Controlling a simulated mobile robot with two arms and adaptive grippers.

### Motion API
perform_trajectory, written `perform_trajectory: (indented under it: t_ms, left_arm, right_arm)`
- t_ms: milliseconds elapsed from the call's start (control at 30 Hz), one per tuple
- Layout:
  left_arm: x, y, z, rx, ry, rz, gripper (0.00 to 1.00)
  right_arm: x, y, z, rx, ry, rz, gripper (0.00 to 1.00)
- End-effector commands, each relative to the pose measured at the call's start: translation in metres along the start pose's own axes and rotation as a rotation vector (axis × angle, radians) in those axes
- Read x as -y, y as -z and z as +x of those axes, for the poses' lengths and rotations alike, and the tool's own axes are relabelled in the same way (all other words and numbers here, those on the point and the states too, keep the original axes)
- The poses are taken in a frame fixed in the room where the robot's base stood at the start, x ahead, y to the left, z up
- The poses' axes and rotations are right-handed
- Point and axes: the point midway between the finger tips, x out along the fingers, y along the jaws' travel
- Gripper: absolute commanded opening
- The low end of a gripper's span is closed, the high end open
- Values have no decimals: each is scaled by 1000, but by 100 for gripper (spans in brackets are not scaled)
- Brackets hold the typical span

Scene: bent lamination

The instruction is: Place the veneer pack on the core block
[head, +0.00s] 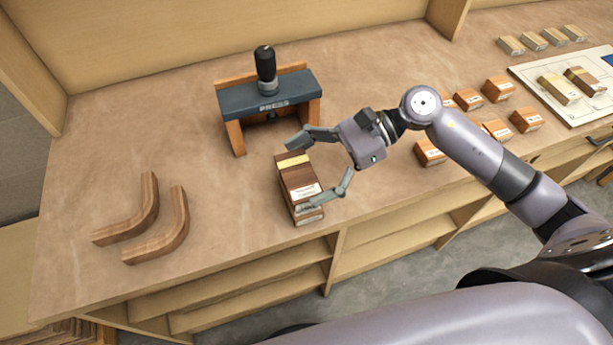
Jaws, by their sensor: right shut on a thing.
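My right gripper (318,168) reaches in from the right, with its fingers around a dark brown wooden pack (298,178), one finger at its far end and one at its near end. The pack has a pale yellow band and a white label on top. A second white label shows low on its near end, at the table's front. I cannot tell whether a separate core block lies under the pack, or whether the pack touches the table. My left gripper is not in view.
A dark press (268,96) on wooden legs stands just behind the pack. Two curved wooden pieces (160,226) lie at the left. Several labelled orange-brown blocks (497,88) lie at right, near a white board (552,104) with two packs. Pale blocks (533,41) lie farther back.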

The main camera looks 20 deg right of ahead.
Motion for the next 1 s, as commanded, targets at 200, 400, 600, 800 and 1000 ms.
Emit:
perform_trajectory:
  t_ms: [200,400,600,800,1000]
  left_arm:
    - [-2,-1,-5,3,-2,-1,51]
    - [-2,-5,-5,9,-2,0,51]
    - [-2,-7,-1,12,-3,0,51]
    - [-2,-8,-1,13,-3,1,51]
    - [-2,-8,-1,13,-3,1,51]
  right_arm:
    - [0,28,12,2,-1,4,62]
    - [0,32,13,0,0,1,62]
    - [0,34,14,0,0,1,62]
    - [0,34,14,0,0,1,100]
    - [0,34,14,0,0,1,100]
